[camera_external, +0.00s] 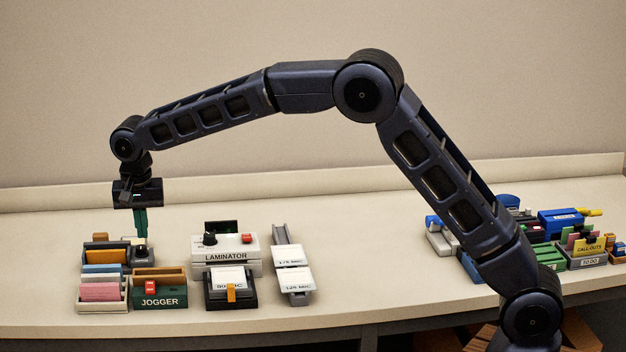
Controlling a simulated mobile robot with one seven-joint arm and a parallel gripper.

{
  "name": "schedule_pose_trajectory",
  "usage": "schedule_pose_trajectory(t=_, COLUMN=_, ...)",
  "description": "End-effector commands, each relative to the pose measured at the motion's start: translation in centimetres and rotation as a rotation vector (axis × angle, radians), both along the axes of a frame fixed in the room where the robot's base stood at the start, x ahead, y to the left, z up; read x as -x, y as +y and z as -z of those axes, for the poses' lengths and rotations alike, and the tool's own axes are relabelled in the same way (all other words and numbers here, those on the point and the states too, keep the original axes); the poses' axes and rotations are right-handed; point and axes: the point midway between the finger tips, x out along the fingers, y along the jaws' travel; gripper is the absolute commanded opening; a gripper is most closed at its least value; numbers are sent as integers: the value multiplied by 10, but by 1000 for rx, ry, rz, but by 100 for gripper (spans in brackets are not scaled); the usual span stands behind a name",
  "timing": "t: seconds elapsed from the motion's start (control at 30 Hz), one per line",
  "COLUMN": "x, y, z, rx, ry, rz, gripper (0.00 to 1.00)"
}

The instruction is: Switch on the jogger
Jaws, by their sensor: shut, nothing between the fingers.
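The jogger (174,300) is a dark green box with a white "JOGGER" label on its front, at the left of the counter. A tan, upright-sided top shows at its back. A red switch (150,288) sits at its front left; I cannot tell its position. My gripper (141,234) points straight down with its green fingers shut and empty. In this view it is above and behind the jogger, over a small dark-knobbed item (141,251). I cannot tell whether the fingertips touch that item.
The laminator (226,256) stands right of the jogger, with a dark knob and a red button. A white-topped pouch holder (231,281) and a grey rack (293,297) are nearby. Card trays (102,307) crowd the jogger's left. The middle counter (370,260) is clear.

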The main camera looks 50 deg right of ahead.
Motion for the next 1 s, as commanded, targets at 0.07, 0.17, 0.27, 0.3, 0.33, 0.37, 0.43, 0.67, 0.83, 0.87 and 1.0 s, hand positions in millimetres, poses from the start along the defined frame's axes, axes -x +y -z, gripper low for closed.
schedule_pose_trajectory(t=0.07, x=0, y=0, z=0, rx=0, ry=0, rz=0, gripper=0)
schedule_pose_trajectory(t=0.17, x=0, y=0, z=0, rx=0, ry=0, rz=0, gripper=0)
schedule_pose_trajectory(t=0.27, x=0, y=0, z=0, rx=3, ry=-3, rz=0, gripper=0)
schedule_pose_trajectory(t=0.3, x=-1, y=-1, z=0, rx=7, ry=-7, rz=0, gripper=0)
schedule_pose_trajectory(t=0.33, x=-2, y=-2, z=0, rx=12, ry=-12, rz=1, gripper=0)
schedule_pose_trajectory(t=0.37, x=-3, y=-4, z=-1, rx=18, ry=-18, rz=0, gripper=0)
schedule_pose_trajectory(t=0.43, x=-5, y=-6, z=-2, rx=32, ry=-35, rz=0, gripper=0)
schedule_pose_trajectory(t=0.67, x=-9, y=-10, z=-3, rx=46, ry=-52, rz=0, gripper=0)
schedule_pose_trajectory(t=0.83, x=-9, y=-10, z=-1, rx=46, ry=-50, rz=0, gripper=0)
schedule_pose_trajectory(t=0.87, x=-9, y=-10, z=0, rx=46, ry=-50, rz=0, gripper=0)
schedule_pose_trajectory(t=1.0, x=-10, y=-12, z=13, rx=47, ry=-48, rz=1, gripper=0)
